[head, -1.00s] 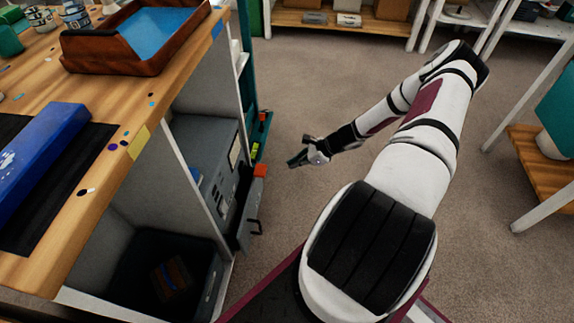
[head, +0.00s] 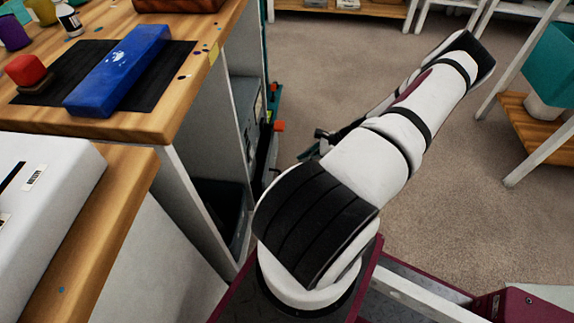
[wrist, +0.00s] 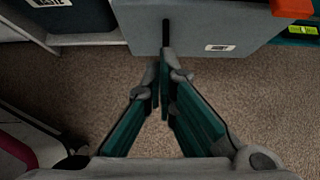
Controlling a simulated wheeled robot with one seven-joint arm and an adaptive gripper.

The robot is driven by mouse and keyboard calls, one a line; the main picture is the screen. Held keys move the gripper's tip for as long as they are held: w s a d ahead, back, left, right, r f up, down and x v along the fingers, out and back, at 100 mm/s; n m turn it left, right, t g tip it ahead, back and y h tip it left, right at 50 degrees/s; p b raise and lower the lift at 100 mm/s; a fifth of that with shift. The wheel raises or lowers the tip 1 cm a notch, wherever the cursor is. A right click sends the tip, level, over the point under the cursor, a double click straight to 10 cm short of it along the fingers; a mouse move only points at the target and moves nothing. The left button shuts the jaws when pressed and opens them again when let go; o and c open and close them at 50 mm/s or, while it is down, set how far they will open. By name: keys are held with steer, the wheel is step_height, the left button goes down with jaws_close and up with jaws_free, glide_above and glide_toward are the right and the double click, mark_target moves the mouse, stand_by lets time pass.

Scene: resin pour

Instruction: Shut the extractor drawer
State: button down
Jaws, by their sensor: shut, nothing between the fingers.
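The extractor's grey front panel (wrist: 225,22), with a dark upright handle (wrist: 166,32) and a small white label, fills the top middle of the wrist view. I take this panel to be the drawer front; how far it stands out is unclear. My gripper (wrist: 160,78) is shut and empty, its teal fingers pointing at the panel just below the handle. Whether the tips touch it I cannot tell. In the head view the grey extractor (head: 246,108) shows only partly inside the bench, and my arm hides much of the drawer side and the gripper's fingers.
A dark labelled bin (wrist: 75,18) sits left of the panel. An orange part (head: 279,126) sticks out beside the extractor. The wooden bench (head: 150,125) carries a blue box (head: 120,70) on a black mat. Carpet (head: 340,70) is open beyond my arm.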

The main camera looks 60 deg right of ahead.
steer(key=b, duration=0.3)
glide_toward(269, 170)
step_height(269, 170, down, 3)
steer(key=shift+w+a+r+b, duration=0.1)
steer(key=shift+w+a+b, duration=0.3)
steer(key=shift+w, duration=0.3)
steer(key=shift+w+a+b, duration=0.3)
steer(key=shift+w+a, duration=0.15)
steer(key=shift+w, duration=0.3)
steer(key=shift+w+a+p, duration=0.25)
steer(key=shift+w+a, duration=0.1)
steer(key=shift+w, duration=0.45)
steer(key=shift+w+a+p, duration=0.25)
steer(key=shift+w+a, duration=0.05)
steer(key=shift+w, duration=0.5)
steer(key=shift+w+a+p, duration=0.25)
steer(key=shift+w+a, duration=0.1)
steer(key=shift+w, duration=0.45)
